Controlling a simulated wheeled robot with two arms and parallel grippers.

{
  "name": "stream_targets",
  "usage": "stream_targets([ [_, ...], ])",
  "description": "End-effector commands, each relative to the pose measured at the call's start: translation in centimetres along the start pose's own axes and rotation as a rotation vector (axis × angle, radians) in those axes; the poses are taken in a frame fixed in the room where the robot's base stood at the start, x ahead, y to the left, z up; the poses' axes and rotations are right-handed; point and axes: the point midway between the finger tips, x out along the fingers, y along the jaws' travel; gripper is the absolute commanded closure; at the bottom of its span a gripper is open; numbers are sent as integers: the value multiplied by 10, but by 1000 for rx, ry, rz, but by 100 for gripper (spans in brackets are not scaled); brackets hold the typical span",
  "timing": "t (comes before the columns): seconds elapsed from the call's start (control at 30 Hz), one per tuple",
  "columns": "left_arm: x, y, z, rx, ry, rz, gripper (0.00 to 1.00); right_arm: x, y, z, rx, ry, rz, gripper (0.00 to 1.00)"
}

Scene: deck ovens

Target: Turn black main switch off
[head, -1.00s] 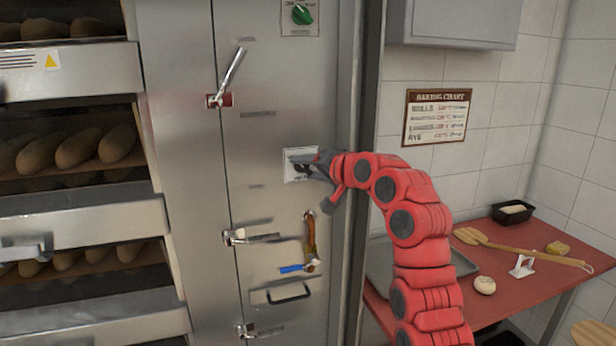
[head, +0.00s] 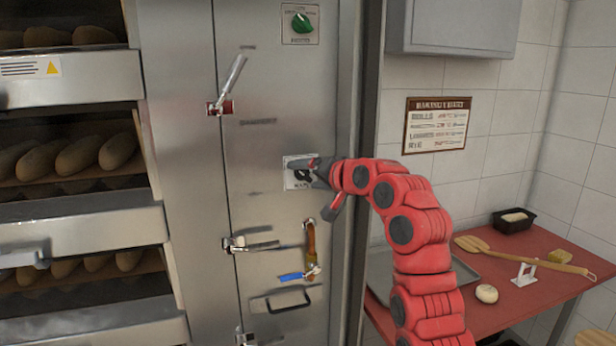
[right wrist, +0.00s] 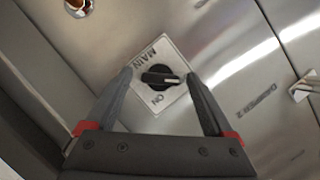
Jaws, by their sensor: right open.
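The black main switch (right wrist: 160,77) is a round knob on a pale square plate (right wrist: 167,52) marked MAIN and ON, on the steel oven panel. In the head view the same plate (head: 291,161) is partly covered by my gripper. My right gripper (head: 318,170) is at the plate, and its arm comes in from the right. In the right wrist view the gripper (right wrist: 165,90) is open, with one finger on each side of the knob. I cannot tell whether the fingers touch the knob. My left gripper is not in view.
A green knob (head: 301,23) is higher on the panel. A red-based lever (head: 231,82), a brass pipe with a blue handle (head: 291,277) and a black pull handle (head: 288,303) stick out nearby. A red table (head: 473,327) stands right.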

Motion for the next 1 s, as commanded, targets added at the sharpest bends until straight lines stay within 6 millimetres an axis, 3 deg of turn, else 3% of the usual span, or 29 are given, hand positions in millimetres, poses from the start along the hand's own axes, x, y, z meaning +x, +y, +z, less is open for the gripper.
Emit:
stream_targets([
  [0.2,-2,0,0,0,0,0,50,-5,1,0,1,0,0,12],
  [0.37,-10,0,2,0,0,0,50,-28,1,0,-2,6,-2,12],
  [0.73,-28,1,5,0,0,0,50,-126,2,-1,-3,7,0,12],
  [1.0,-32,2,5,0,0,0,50,-167,2,0,1,1,1,12],
])
